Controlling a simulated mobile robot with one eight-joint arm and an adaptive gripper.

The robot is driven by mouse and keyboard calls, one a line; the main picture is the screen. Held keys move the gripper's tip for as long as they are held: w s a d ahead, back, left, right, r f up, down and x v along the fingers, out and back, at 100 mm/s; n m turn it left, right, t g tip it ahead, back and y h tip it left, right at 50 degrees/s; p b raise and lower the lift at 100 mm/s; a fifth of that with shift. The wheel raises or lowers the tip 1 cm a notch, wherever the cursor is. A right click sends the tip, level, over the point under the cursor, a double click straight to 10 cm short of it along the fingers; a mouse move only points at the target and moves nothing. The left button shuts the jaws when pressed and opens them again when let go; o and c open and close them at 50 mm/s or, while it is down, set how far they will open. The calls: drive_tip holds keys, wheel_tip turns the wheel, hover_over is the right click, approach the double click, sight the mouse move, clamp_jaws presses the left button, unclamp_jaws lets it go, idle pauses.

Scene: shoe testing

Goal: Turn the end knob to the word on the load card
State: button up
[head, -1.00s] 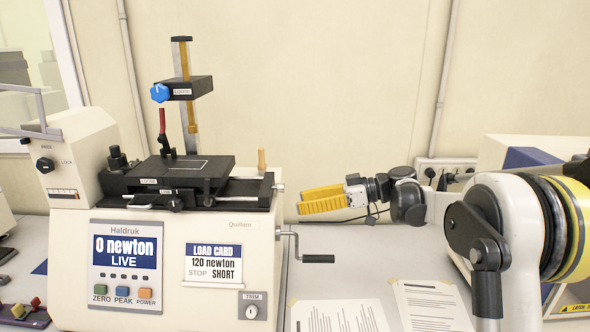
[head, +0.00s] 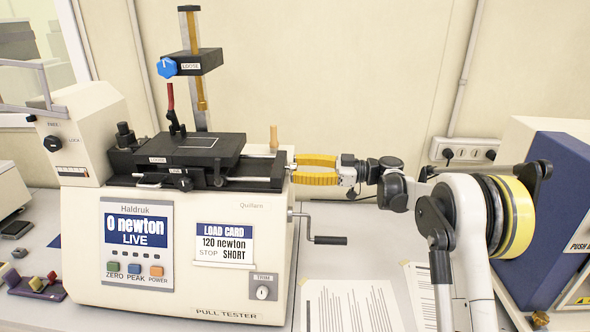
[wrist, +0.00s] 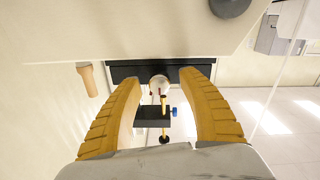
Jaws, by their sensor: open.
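The cream pull tester (head: 190,295) carries a load card (head: 224,246) reading "120 newton, STOP SHORT". Its display (head: 137,230) reads "0 newton LIVE". My gripper (head: 293,170) is open, its yellow fingers pointing left at the right end of the tester's black slide (head: 255,185). In the wrist view, a small pale round end knob (wrist: 159,83) shows at the slide end, between the fingertips (wrist: 160,77) of my gripper. The fingers stand apart on both sides of it; I cannot tell whether they touch it. No word on this knob can be read.
A crank handle (head: 328,240) sticks out right, below my gripper. A wooden peg (head: 273,137) stands behind the slide end. A column (head: 193,90) bears a block labelled LOOSE with a blue knob (head: 167,67). Printed sheets (head: 350,305) lie on the bench. A blue machine (head: 560,215) stands right.

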drive_tip(key=shift+a, duration=0.5)
clamp_jaws()
